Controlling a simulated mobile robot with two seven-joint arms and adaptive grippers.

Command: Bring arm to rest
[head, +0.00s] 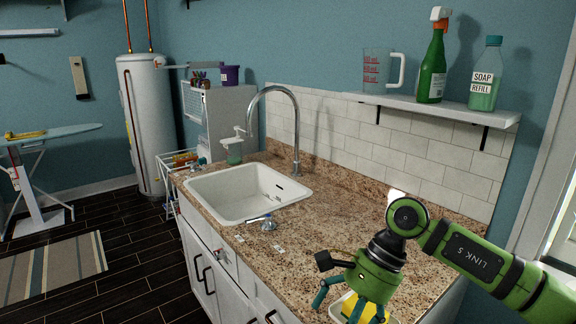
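My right arm, green and black, comes in from the right edge over the counter. Its gripper (346,302) has teal fingers pointing down, spread apart, with nothing visibly held between them. A yellow block (349,303) on a white dish (336,310) sits just below and behind the fingers, partly hidden by them. I cannot tell whether the fingers touch it. My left gripper is not in view.
The granite counter (330,215) holds a white sink (234,205) with a tall curved faucet (296,130), and a small blue-and-metal item (265,222). Above is a shelf (435,106) with a measuring jug (377,70), green spray bottle (432,65) and soap refill bottle (486,80).

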